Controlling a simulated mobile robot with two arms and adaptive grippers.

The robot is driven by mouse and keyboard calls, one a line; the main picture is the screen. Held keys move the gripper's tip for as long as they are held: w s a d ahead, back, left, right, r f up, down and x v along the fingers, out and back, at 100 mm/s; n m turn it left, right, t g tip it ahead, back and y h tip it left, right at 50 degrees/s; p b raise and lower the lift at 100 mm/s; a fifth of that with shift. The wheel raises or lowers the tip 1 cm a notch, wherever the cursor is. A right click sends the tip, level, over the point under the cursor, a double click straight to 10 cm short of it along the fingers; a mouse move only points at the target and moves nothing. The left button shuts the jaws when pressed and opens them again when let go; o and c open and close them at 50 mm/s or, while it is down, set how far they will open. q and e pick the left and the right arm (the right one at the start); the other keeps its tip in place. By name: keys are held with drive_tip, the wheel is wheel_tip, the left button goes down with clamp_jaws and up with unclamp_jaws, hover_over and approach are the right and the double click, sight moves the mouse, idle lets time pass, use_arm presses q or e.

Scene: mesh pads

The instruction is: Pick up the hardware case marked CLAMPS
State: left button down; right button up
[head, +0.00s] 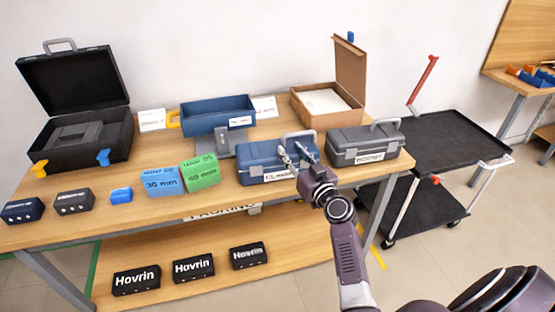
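The blue hardware case (258,154) stands on the wooden table right of centre, with a grey handle on top. Its front label (279,174) seems to read CLAMPS but is partly covered by my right gripper. My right gripper (292,149) is at the right part of this case, just in front of and below the handle. Its two fingers look spread with a gap between them; I cannot tell whether they touch the case or handle. A grey case (350,143) with a different label stands just right of the blue one. My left gripper is not in view.
Behind stand a blue bin (212,111) and an open cardboard box (313,94). Green (203,175) and blue (160,184) blocks sit to the left, beyond them an open black case (80,85). A black cart (455,135) stands to the right.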

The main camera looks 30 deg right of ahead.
sight(285, 143)
drive_tip(key=w, duration=0.5)
drive_tip(key=shift+w+d+b, duration=0.25)
drive_tip(key=shift+w+b, duration=0.1)
drive_tip(key=shift+w, duration=0.05)
clamp_jaws()
drive_tip(key=shift+r, duration=0.25)
